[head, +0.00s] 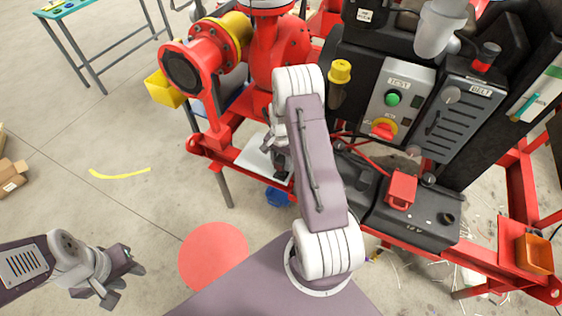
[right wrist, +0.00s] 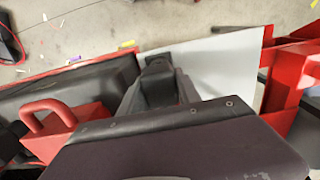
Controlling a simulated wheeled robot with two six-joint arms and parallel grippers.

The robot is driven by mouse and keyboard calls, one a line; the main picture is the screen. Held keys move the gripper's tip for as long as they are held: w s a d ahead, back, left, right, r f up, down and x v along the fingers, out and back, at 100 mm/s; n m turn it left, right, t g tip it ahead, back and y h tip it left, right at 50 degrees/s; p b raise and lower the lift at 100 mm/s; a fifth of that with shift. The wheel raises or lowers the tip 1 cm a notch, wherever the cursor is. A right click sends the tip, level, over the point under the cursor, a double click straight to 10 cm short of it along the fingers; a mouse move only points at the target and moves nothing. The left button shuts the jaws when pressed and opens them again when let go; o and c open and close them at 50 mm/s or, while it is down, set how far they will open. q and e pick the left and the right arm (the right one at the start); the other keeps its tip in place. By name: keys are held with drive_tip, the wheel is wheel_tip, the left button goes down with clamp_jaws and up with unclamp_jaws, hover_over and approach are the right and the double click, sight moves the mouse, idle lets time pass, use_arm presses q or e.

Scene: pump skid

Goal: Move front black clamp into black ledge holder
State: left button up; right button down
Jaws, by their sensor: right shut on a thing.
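My right gripper (head: 281,158) reaches down at the white plate of the red skid, mostly hidden by my own arm. In the right wrist view the right gripper (right wrist: 160,72) is shut on a small dark thing, apparently the black clamp (right wrist: 157,63), over the edge of the white plate (right wrist: 215,62). Its shape is hard to make out, and I cannot tell whether it touches the plate. I cannot pick out the black ledge holder clearly. My left gripper (head: 122,283) is open and empty over the floor at lower left.
A black box (head: 415,225) with a red handled piece (head: 401,190) lies right of my right arm. A control box (head: 398,100) with green and red buttons stands behind. A red pump (head: 205,62) is at left. An orange bin (head: 534,254) hangs at far right. The left floor is mostly clear.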

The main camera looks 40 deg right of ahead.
drive_tip(key=shift+f+b, duration=1.25)
drive_tip(key=shift+f, duration=0.5)
idle(0.4)
drive_tip(key=c, duration=0.8)
unclamp_jaws()
drive_tip(key=shift+o, duration=0.2)
drive_tip(key=shift+r, duration=0.1)
wheel_tip(320, 180, up, 9)
drive_tip(key=shift+f, duration=0.1)
